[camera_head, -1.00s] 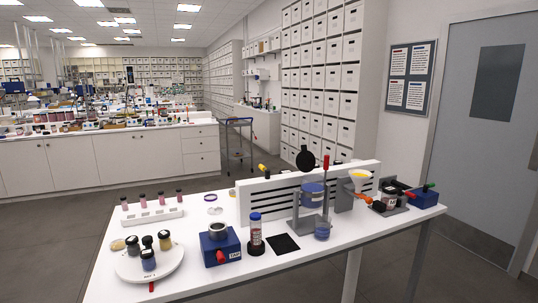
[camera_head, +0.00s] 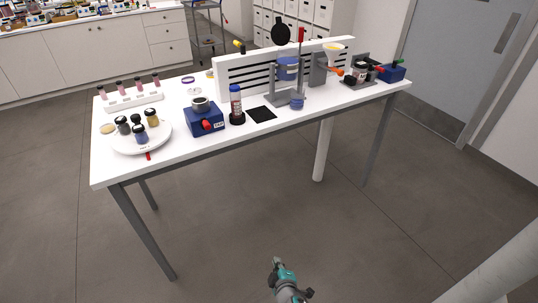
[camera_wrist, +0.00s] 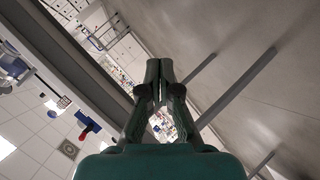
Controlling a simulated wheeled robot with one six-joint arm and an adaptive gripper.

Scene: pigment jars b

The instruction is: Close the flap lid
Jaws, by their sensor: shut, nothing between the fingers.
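A black round disc (camera_head: 281,34) stands upright above a blue cup (camera_head: 289,69) in a grey stand on the white table; it looks like the flap lid, raised, but its hinge is too small to make out. An upright red-tipped rod (camera_head: 301,40) is just right of it. My gripper (camera_head: 277,262) is low in front of the table, over the floor, well apart from the stand. In the wrist view my gripper (camera_wrist: 160,62) has its fingers together and empty.
A funnel (camera_head: 333,48) is right of the stand. The floor in front is clear.

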